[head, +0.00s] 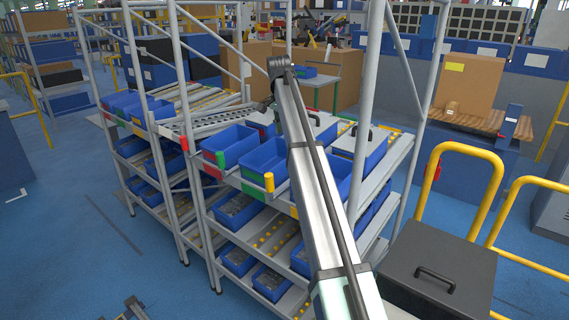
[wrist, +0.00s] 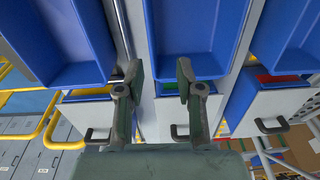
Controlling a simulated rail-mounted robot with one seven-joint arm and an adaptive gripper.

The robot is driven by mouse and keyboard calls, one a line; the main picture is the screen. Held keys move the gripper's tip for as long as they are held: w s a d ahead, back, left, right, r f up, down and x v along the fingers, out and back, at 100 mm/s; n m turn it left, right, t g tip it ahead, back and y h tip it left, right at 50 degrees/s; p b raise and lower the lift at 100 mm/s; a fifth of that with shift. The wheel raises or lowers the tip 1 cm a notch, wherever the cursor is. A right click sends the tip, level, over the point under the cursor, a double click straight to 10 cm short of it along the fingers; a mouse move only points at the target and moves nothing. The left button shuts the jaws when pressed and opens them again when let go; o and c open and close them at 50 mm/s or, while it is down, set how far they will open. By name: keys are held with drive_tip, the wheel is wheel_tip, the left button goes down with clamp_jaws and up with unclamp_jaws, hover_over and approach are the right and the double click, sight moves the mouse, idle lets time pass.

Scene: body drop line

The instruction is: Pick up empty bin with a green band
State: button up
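Open blue bins stand in a row on the rack's upper level. In the head view, one bin (head: 228,143) looks empty, and red and green patches show at its front end. Beside it is another empty-looking blue bin (head: 262,157), with a green strip (head: 252,190) low at its front. In the head view my arm hides part of the row and the fingertips are unclear.
Lidded boxes with black handles (head: 368,140) stand behind the open bins; one also shows in the wrist view (wrist: 190,112). Grey rack posts (head: 369,90) rise around the row. A dark case (head: 437,268) and yellow rails (head: 498,175) are at right. The blue floor at left is mostly clear.

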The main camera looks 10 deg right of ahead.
drive_tip(key=shift+g+y, duration=0.5)
drive_tip(key=f+p, duration=0.1)
drive_tip(key=f, duration=0.4)
drive_tip(key=f+p, duration=0.2)
drive_tip(key=f, duration=0.3)
drive_tip(key=s+d+f+p, duration=0.1)
drive_tip(key=f+p, duration=0.1)
drive_tip(key=f, duration=0.3)
drive_tip(key=shift+f, duration=0.35)
clamp_jaws()
